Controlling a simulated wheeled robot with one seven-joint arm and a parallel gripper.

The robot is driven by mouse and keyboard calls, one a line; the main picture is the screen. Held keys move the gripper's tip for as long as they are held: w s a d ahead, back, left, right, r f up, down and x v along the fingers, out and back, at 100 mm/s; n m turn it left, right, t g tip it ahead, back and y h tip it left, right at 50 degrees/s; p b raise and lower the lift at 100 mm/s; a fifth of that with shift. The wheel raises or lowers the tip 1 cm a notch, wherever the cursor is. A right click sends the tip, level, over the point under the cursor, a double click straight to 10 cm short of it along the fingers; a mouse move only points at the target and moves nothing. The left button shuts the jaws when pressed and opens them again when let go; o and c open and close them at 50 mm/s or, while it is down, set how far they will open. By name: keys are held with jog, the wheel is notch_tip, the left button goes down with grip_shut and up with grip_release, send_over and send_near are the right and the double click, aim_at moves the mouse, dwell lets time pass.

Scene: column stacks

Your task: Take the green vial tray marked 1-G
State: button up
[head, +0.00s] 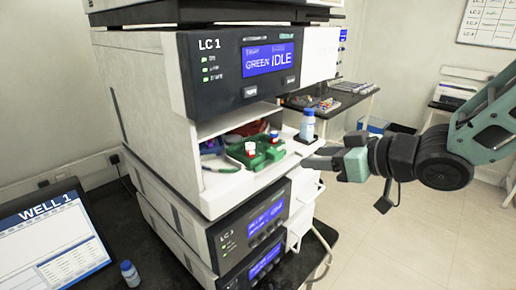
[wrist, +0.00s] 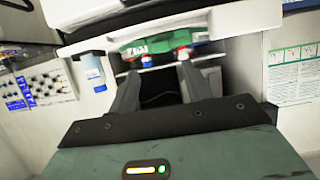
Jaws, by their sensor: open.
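A green vial tray (head: 268,158) sits on the white pull-out shelf of the LC 1 bay in the head view. It carries vials with red and blue caps, and no 1-G mark is readable. The tray also shows in the wrist view (wrist: 185,44), beyond my fingertips. My gripper (head: 312,160) is to the right of the shelf in the head view, at about tray height. In the wrist view its two fingers (wrist: 157,82) are apart with nothing between them, pointing toward the tray. They look short of the tray.
The LC 1 housing (head: 250,70) overhangs the bay, with red and blue items deeper inside. A monitor (head: 50,245) and a small bottle (head: 130,273) are at lower left. Open floor lies right.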

aim_at(280, 156)
jog(key=p+x, duration=0.1)
jog(key=x, duration=0.4)
jog(key=shift+w+a+f, duration=0.1)
jog(key=shift+a, duration=0.05)
jog(key=shift+w+a+f+p, duration=0.15)
jog(key=shift+w+a+p, duration=0.15)
jog(key=shift+a+p, duration=0.2)
jog(key=shift+p+x, duration=0.85)
jog(key=shift+x, duration=1.2)
jog(key=c, duration=0.9)
